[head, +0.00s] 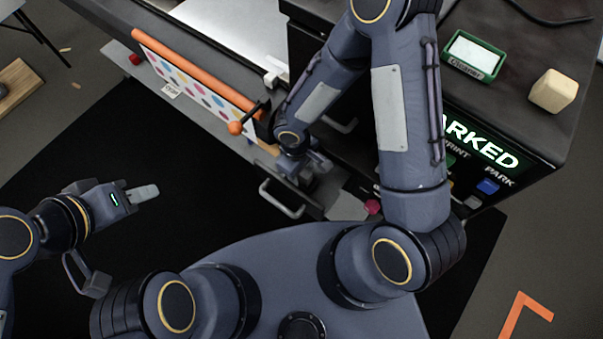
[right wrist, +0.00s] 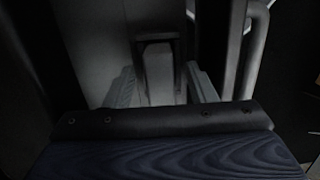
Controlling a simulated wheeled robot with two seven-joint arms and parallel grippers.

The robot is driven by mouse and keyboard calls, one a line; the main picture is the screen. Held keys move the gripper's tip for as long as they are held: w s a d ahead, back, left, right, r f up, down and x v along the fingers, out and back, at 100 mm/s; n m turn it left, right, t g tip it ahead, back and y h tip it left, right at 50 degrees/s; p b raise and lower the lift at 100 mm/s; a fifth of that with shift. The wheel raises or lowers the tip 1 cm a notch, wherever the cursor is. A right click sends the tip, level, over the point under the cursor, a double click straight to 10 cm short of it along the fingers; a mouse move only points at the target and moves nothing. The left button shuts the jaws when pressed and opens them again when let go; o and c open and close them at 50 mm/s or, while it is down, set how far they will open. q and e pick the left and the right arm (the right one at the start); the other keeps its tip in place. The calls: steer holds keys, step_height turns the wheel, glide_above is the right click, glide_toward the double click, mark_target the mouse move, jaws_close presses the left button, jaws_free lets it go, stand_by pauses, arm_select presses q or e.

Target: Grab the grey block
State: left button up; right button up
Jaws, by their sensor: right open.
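My right gripper (head: 318,166) is low beside the dark machine's front, by a metal bar handle (head: 283,200). In the right wrist view its two pale fingers (right wrist: 163,88) stand apart. A grey block-like piece (right wrist: 158,75) with a darker top shows in the gap between them. I take it for the grey block, but the dim light makes this unsure, and I cannot tell whether a finger touches it. In the head view the arm and gripper hide this spot. My left gripper (head: 142,193) is far to the left above the black mat, seen side-on, with nothing visible in it.
The dark machine (head: 505,110) bears a lit sign, a green-rimmed cleaner tray (head: 473,56) and a tan block (head: 554,91). A dotted panel with an orange roller (head: 190,66) stands left of my right arm. The black mat (head: 190,235) is clear.

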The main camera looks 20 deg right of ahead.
steer(key=c, duration=1.1)
